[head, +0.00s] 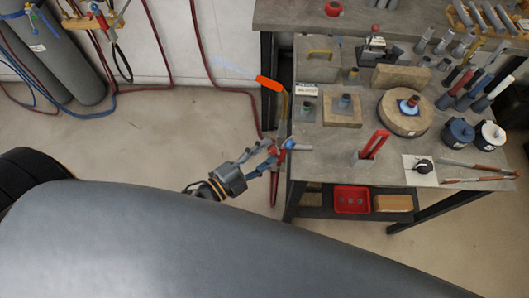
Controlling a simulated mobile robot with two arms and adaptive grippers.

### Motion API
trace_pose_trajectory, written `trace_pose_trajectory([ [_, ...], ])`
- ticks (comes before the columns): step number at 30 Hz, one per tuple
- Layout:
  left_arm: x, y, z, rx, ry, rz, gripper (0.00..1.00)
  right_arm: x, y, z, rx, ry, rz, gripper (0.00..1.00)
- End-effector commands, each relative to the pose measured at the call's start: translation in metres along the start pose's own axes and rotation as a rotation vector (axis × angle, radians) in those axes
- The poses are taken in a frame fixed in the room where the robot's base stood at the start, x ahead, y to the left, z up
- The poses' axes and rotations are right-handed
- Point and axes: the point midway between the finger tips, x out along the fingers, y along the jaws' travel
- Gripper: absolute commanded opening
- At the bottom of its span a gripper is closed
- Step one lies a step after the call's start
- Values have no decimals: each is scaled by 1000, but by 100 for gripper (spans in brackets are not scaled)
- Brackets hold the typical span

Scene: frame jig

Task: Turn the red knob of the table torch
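The table torch stands at the left edge of the grey worktable (330,220), with an orange part (270,83) at its upper end. Its red knob (289,144) is low on the torch, with a blue knob (301,147) just to the right. My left gripper (276,151) reaches in from the left, and its fingertips are at the red knob. The fingers stand apart with red showing between them. I cannot tell whether they press on the knob. My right gripper is not in view.
On the table are a round wooden block (393,122), a red stand (374,144), blue and white spools (457,134) and several coloured tubes. A red bin (351,199) sits on the lower shelf. Grey gas cylinders (70,60) with hoses stand at upper left. Floor left of the table is open.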

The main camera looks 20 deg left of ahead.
Motion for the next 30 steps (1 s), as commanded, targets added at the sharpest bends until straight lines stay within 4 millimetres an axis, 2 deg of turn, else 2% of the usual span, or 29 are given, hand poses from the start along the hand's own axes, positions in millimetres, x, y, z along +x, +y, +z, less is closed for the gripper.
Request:
trace_pose_trajectory([
  [7,-1,0,0,-1,0,0,47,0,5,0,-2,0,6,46],
  [11,-11,1,0,-2,-1,2,47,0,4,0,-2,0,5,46],
  [24,-98,1,0,-2,-2,4,47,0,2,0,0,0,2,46],
  [30,-117,0,0,0,0,1,47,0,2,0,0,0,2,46],
])
